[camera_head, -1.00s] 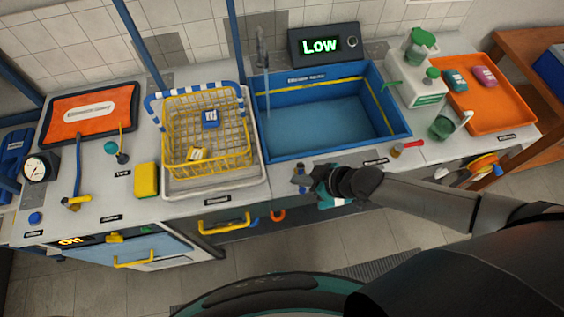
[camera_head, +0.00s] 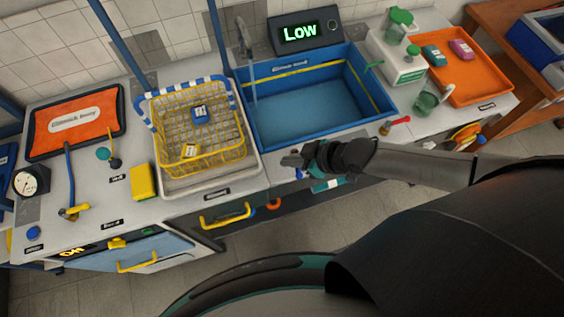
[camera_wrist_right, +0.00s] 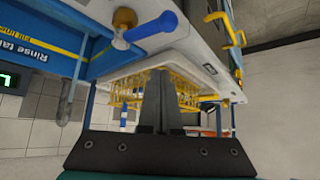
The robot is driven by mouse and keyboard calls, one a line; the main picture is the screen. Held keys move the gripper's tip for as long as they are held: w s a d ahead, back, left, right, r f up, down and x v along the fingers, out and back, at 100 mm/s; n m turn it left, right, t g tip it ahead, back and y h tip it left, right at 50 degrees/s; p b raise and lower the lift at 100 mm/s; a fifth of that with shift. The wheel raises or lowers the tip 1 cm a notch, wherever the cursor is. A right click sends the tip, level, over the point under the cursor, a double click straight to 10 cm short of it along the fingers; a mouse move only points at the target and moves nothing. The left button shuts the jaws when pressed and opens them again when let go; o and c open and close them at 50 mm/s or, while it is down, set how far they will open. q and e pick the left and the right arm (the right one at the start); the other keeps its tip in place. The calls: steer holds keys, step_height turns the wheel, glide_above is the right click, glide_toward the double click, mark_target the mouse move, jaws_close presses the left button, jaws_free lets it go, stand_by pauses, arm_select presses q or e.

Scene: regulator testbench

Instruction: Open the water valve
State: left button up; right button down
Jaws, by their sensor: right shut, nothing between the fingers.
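A valve with a brass body and a blue handle (camera_wrist_right: 152,30) shows at the top of the right wrist view, by the front of the sink. In the head view only a bit of blue (camera_head: 299,173) shows there, and my gripper largely hides the valve. My right gripper (camera_head: 288,160) is at the counter's front edge before the sink, over the valve's place. In the wrist view its two fingers (camera_wrist_right: 160,102) are together and empty. Whether they touch the handle cannot be told. My left gripper is not in view.
The blue sink (camera_head: 318,112) has a faucet (camera_head: 243,40) and a display reading "Low" (camera_head: 300,32) behind it. A red-handled valve (camera_head: 397,122) sits at its front right. A yellow basket (camera_head: 185,128) stands to its left. An orange tray (camera_head: 470,85) lies at right.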

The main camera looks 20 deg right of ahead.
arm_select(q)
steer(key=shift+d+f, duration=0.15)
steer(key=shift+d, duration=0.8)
arm_select(e)
steer(key=d+r, duration=0.4)
steer(key=shift+s+d+r, duration=0.3)
steer(key=shift+d, duration=0.05)
steer(key=shift+a, duration=0.1)
